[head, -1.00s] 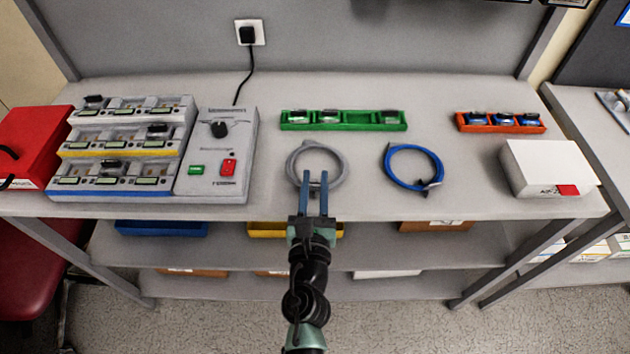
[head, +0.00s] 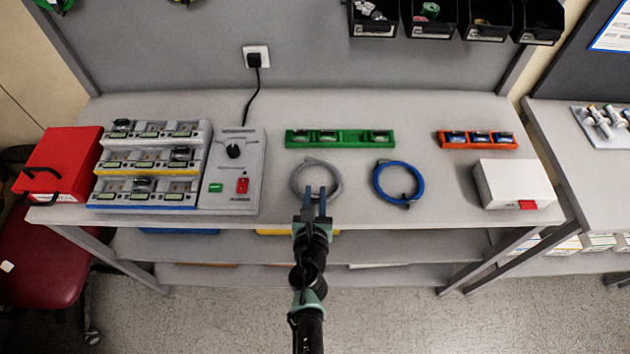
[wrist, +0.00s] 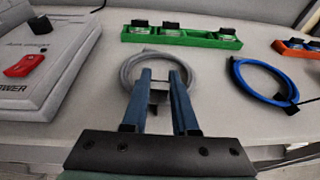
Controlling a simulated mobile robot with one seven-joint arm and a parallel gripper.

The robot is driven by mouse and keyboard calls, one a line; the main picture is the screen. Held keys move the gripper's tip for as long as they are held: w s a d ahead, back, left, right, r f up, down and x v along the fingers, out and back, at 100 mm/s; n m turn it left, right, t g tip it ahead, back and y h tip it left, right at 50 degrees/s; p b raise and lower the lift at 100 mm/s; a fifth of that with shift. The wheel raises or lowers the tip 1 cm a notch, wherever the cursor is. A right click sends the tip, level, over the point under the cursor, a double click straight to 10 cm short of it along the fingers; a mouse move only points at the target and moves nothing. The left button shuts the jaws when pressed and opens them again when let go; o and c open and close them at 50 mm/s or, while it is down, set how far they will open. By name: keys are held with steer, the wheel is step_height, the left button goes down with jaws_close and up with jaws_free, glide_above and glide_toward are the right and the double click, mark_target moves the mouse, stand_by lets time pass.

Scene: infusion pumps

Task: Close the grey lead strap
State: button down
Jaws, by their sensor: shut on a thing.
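The grey lead (head: 295,184) lies coiled in a ring near the front of the bench. It also shows in the wrist view (wrist: 127,74). My gripper (head: 315,190) is at the front side of this ring, with its blue fingers pointing to the back.
A coiled blue lead (head: 378,184) lies to the right. A green tray (head: 350,138) and an orange tray (head: 476,146) stand behind. A grey control box (head: 228,190) is at left, a white box (head: 515,184) at right. Bare bench lies between the leads and the trays.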

steer(key=shift+w+r+g+p, duration=0.4)
steer(key=shift+g+p, duration=0.7)
steer(key=shift+p, duration=2.4)
steer(key=shift+w+f+g+p, duration=0.15)
steer(key=shift+g+p, duration=0.35)
steer(key=shift+p, duration=0.55)
steer(key=shift+w+a+f+g+p, duration=0.2)
steer(key=shift+f+g+p, duration=0.25)
steer(key=shift+g+p, duration=0.45)
steer(key=shift+d+f+g, duration=0.1)
steer(key=shift+g, duration=0.2)
steer(key=shift+d, duration=0.1)
